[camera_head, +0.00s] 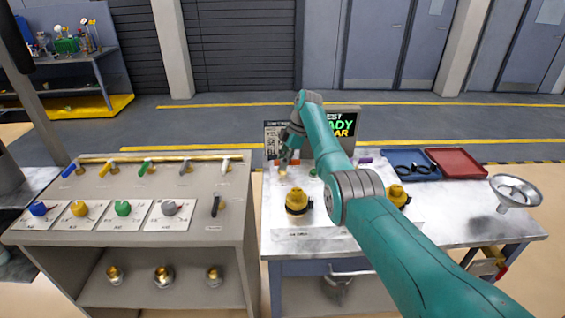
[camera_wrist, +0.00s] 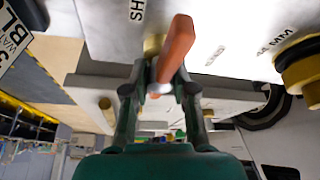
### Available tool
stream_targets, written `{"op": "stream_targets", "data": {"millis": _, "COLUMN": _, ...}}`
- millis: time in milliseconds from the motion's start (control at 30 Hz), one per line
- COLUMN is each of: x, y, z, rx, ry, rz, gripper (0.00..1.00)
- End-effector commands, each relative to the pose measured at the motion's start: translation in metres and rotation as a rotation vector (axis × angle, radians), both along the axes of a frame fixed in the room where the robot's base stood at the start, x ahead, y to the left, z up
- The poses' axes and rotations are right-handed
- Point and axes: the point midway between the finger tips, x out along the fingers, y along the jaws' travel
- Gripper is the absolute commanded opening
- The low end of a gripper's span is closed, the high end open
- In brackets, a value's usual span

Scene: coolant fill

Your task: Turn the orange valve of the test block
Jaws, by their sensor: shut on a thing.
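The orange valve handle (camera_wrist: 176,48) stands between my fingers in the wrist view, with brass showing behind it. My gripper (camera_wrist: 160,90) is shut on this handle, one finger on each side. The handle is slightly tilted in that view, its far end leaning right. In the head view my gripper (camera_head: 287,158) is at the back left of the right-hand bench, in front of a printed sheet. The handle is too small and covered to make out clearly there. My teal arm hides part of the block and the screen behind it.
Two yellow fittings, one left (camera_head: 297,201) and one right (camera_head: 398,196) of my arm, stand on the bench. A blue tray (camera_head: 388,158), a red tray (camera_head: 456,163) and a metal funnel (camera_head: 515,190) are at right. A grey panel (camera_head: 130,245) with several coloured handles stands at left.

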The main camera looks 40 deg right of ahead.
Motion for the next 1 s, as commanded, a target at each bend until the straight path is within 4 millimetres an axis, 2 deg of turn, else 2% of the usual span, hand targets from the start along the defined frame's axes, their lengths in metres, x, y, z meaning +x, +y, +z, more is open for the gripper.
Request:
{"op": "stream_targets", "data": {"millis": 333, "x": 0.000, "y": 0.000, "z": 0.000, "rx": -0.001, "ry": -0.001, "rz": 0.001, "gripper": 0.00}}
{"op": "stream_targets", "data": {"millis": 367, "x": 0.000, "y": 0.000, "z": 0.000, "rx": -0.001, "ry": -0.001, "rz": 0.001, "gripper": 0.34}}
{"op": "stream_targets", "data": {"millis": 433, "x": 0.000, "y": 0.000, "z": 0.000, "rx": -0.001, "ry": -0.001, "rz": 0.001, "gripper": 0.51}}
{"op": "stream_targets", "data": {"millis": 767, "x": 0.000, "y": -0.001, "z": 0.001, "rx": -0.001, "ry": -0.001, "rz": 0.001, "gripper": 0.51}}
{"op": "stream_targets", "data": {"millis": 867, "x": 0.000, "y": -0.003, "z": 0.007, "rx": -0.002, "ry": -0.002, "rz": 0.000, "gripper": 0.51}}
{"op": "stream_targets", "data": {"millis": 1000, "x": -0.003, "y": -0.011, "z": 0.026, "rx": -0.002, "ry": -0.003, "rz": 0.000, "gripper": 0.51}}
